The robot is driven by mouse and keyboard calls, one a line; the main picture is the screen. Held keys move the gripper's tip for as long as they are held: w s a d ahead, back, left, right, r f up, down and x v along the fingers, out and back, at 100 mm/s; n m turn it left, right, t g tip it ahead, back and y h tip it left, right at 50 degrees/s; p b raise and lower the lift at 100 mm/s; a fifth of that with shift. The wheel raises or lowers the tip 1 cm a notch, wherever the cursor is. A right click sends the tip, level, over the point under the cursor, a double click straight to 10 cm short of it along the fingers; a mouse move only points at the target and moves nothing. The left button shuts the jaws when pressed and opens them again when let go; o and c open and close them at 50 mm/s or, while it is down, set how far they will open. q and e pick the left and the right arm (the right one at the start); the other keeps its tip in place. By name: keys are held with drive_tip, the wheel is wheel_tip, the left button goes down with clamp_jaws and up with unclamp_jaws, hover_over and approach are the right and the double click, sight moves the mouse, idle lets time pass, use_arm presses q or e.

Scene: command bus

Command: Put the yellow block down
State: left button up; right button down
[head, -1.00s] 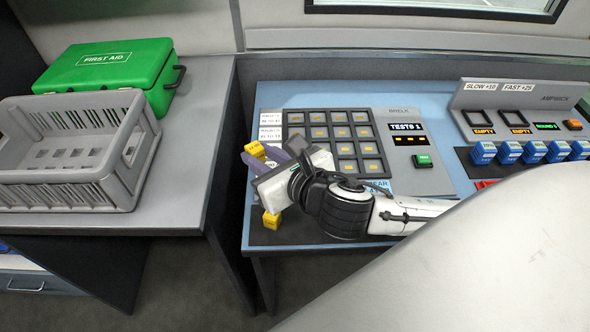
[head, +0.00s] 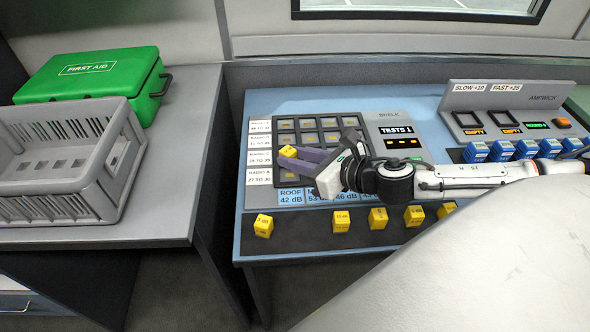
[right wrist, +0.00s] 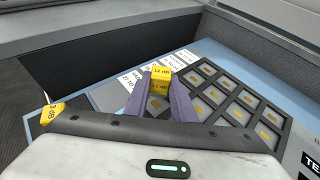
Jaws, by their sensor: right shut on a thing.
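A yellow block (head: 288,153) is held between the purple fingers of my right gripper (head: 300,158). In the right wrist view the same yellow block (right wrist: 161,82) sits between the fingertips, marked 12 dB on top. The gripper is over the left columns of the button-like grid panel (head: 310,125); whether the block touches the panel I cannot tell. The arm hides part of the panel. Other yellow blocks stand in a row on the dark front strip, the leftmost (head: 263,225) apart from the rest. My left gripper is not in view.
Blue blocks (head: 500,151) stand in a row at the right. White row labels (head: 259,151) run down the panel's left side. A grey crate (head: 95,195) and a green first aid box (head: 95,75) are on the left table. A gap separates the tables.

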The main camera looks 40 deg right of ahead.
sight(297, 180)
drive_tip(key=shift+f+b, duration=0.3)
drive_tip(key=shift+f, duration=1.55)
drive_tip(key=c, duration=1.5)
unclamp_jaws()
drive_tip(key=shift+f, duration=0.1)
drive_tip(key=shift+r, duration=0.2)
drive_tip(key=shift+s, duration=0.2)
drive_tip(key=v, duration=0.6)
drive_tip(key=shift+s+d+p, duration=0.1)
drive_tip(key=shift+s+p, duration=0.1)
drive_tip(key=shift+p, duration=0.15)
drive_tip(key=shift+p+v, duration=1.15)
drive_tip(key=shift+v, duration=1.45)
